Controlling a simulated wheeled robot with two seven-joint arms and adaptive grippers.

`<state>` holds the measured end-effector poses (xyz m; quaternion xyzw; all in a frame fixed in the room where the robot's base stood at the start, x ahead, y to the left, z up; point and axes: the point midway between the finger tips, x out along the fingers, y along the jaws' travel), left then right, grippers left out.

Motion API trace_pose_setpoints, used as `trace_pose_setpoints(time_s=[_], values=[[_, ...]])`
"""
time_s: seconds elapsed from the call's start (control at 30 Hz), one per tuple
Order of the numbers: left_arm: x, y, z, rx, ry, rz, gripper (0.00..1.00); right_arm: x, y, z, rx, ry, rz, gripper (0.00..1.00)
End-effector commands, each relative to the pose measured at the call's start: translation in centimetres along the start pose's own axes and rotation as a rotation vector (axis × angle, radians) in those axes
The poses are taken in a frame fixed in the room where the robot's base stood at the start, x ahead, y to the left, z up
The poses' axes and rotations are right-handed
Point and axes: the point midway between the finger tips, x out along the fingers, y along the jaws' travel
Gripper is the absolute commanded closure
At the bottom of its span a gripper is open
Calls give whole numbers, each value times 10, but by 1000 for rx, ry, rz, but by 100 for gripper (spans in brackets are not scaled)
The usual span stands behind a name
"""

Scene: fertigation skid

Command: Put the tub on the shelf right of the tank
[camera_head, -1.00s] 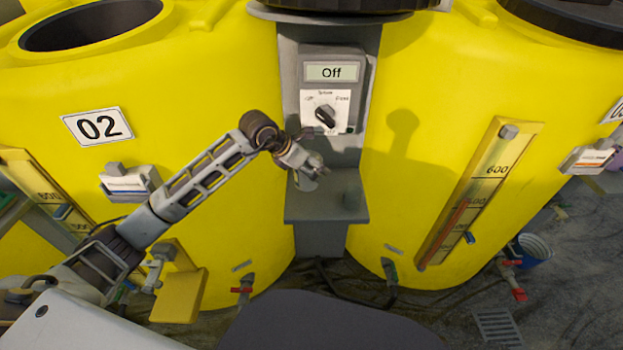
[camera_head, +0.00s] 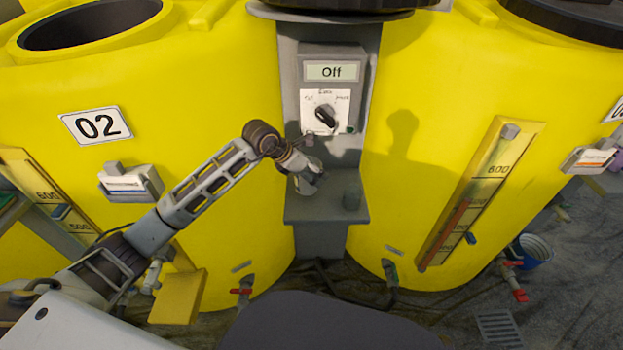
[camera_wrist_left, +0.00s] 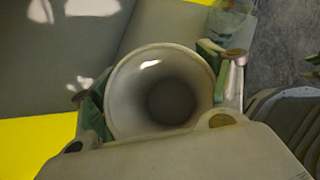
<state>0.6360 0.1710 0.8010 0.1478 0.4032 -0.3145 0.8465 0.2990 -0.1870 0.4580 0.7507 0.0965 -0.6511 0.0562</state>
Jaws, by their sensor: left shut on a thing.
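The tub (camera_wrist_left: 160,88) is a pale, round, open-topped vessel in the left wrist view. My left gripper (camera_head: 308,184) is shut on it, with green finger pads on either side of its rim. In the head view the tub is hard to make out at the gripper. The gripper is over the left part of the grey shelf (camera_head: 322,212); I cannot tell whether the tub touches the shelf. The shelf is just right of the yellow tank (camera_head: 90,185) labelled 02. My right gripper is not in view.
Another yellow tank (camera_head: 425,150) bounds the shelf on the right.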

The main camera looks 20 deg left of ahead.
Motion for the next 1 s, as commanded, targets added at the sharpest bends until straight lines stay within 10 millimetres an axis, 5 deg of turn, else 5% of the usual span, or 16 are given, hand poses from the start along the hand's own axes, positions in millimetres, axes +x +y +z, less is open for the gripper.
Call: trace_pose_setpoints(time_s=[0.37, 0.87, 0.9, 1.0], values=[[29, 2, -22, -2, 0, -1, 50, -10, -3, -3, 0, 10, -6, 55], [32, 3, -24, 0, 1, 0, 50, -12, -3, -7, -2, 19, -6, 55], [32, 3, -24, 0, 1, 0, 20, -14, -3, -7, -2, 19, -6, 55], [32, 3, -24, 0, 1, 0, 7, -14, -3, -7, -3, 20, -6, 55]])
